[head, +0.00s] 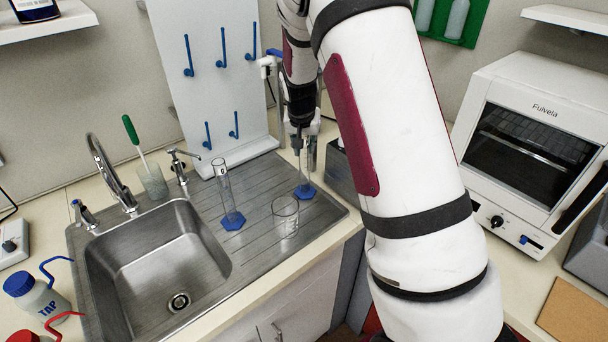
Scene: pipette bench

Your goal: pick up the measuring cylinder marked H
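Two clear measuring cylinders with blue hexagonal feet stand upright on the steel drainboard (262,222). The left cylinder (227,192) stands near the basin. The right cylinder (305,172) stands farther right, under the end of my arm. No letter H is readable on either, so I cannot tell which is marked. My gripper (297,148) points down at the upper part of the right cylinder. Its fingers are small and dark here, and I cannot tell whether they are open, shut or touching the glass.
A glass beaker (286,216) stands at the drainboard's front, between and before the cylinders. The sink basin (155,255) and tap (108,172) lie left. A white pegboard (213,75) rises behind. A white oven (535,150) stands right. My arm hides part of the bench.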

